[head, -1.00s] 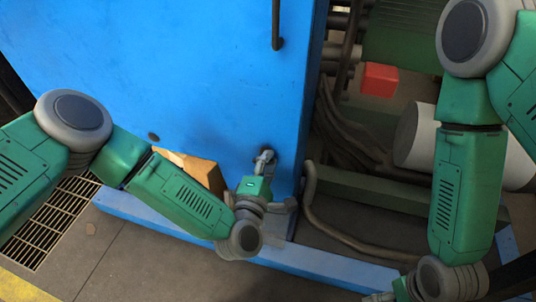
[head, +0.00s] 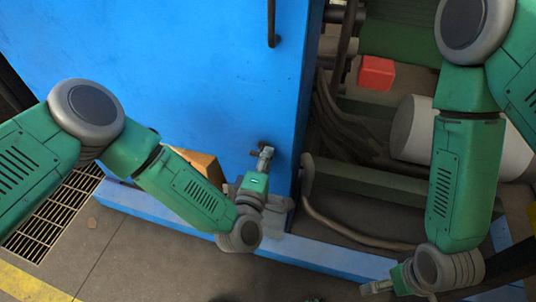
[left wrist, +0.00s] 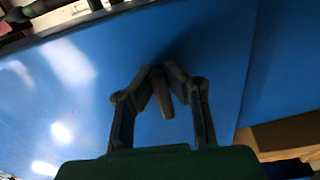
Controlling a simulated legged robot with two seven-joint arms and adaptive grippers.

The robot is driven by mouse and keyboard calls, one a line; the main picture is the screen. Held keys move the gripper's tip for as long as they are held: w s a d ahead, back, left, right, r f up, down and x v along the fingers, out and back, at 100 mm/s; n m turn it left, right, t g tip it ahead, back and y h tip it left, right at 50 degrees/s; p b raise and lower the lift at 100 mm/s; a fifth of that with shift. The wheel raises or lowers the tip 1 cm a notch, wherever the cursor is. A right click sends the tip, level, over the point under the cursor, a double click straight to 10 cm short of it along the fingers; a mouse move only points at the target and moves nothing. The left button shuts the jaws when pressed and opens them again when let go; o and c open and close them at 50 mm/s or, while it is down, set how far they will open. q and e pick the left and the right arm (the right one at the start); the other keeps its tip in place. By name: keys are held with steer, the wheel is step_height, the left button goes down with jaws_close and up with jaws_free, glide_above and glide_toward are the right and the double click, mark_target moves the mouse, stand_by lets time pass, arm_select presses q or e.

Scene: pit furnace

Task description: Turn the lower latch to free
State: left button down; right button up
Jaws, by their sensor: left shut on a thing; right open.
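The lower latch (left wrist: 163,92) is a small dark grey lever on the blue panel (head: 200,75). In the left wrist view it lies between the two fingertips of my left gripper (left wrist: 166,82). My left gripper (head: 265,160) is shut on the latch, low on the panel near its right edge in the head view. The fingers and wrist hide most of the latch there, so its exact angle is hard to tell. My right gripper (head: 376,287) is open and empty, low in the head view, away from the panel.
A dark bar handle (head: 272,25) is higher on the panel. A cardboard box (head: 207,167) sits behind my left forearm. Right of the panel are dark pipes, a red block (head: 376,74) and a pale cylinder (head: 405,130). A floor grate (head: 50,217) lies at left.

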arm_select(q)
steer(key=shift+a+f, duration=0.15)
steer(key=shift+f, duration=0.15)
steer(key=c, duration=1.6)
jaws_free()
steer(key=shift+o, duration=0.2)
steer(key=shift+r, duration=0.1)
steer(key=v, duration=1.2)
